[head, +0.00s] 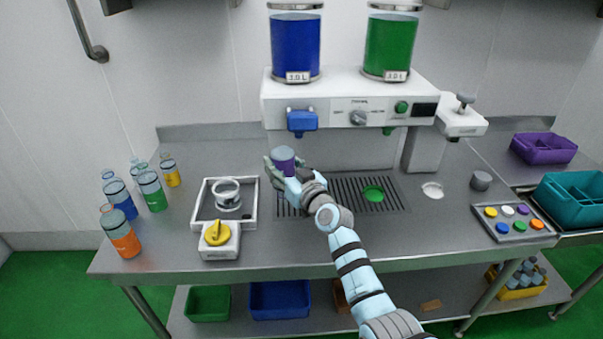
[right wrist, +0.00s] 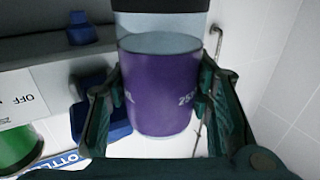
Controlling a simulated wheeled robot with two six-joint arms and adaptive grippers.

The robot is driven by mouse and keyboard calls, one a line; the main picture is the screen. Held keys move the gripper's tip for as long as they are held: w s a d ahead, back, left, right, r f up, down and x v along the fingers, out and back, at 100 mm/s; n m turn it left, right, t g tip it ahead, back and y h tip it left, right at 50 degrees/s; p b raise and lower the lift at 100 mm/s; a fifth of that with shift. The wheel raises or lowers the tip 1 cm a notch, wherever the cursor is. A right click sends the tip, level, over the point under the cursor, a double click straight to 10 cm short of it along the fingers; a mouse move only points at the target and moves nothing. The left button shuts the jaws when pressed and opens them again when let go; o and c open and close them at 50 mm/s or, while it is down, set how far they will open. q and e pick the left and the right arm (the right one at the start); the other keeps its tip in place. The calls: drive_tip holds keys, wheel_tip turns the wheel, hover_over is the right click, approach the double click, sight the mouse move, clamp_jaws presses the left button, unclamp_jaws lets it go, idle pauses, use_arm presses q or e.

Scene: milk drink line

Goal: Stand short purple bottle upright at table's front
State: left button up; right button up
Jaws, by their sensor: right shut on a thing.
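The short purple bottle (head: 284,160) is held in my right gripper (head: 283,168), above the drip grate near the blue spout. In the right wrist view the bottle (right wrist: 158,95) sits between the two fingers (right wrist: 160,110), with a clear upper part and a dark band at the top of the picture. In the head view the bottle looks nearly upright and its lower part is hidden by the fingers. The table (head: 290,245) has a clear front strip below the grate. My left gripper does not show.
Several bottles, including an orange one (head: 122,238) and a green one (head: 153,192), stand at the table's left. A square tray device with a yellow knob (head: 217,233) stands left of my arm. The dispenser (head: 350,100) is behind the gripper. A button-like cap tray (head: 513,226) lies at right.

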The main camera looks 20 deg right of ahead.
drive_tip(key=s+a+r, duration=0.1)
drive_tip(key=s+r, duration=0.1)
drive_tip(key=s, duration=0.5)
drive_tip(key=s+a+r, duration=0.1)
drive_tip(key=s+r, duration=0.1)
drive_tip(key=s, duration=0.5)
drive_tip(key=shift+a+p, duration=0.3)
drive_tip(key=shift+a, duration=0.05)
drive_tip(key=m, duration=1.8)
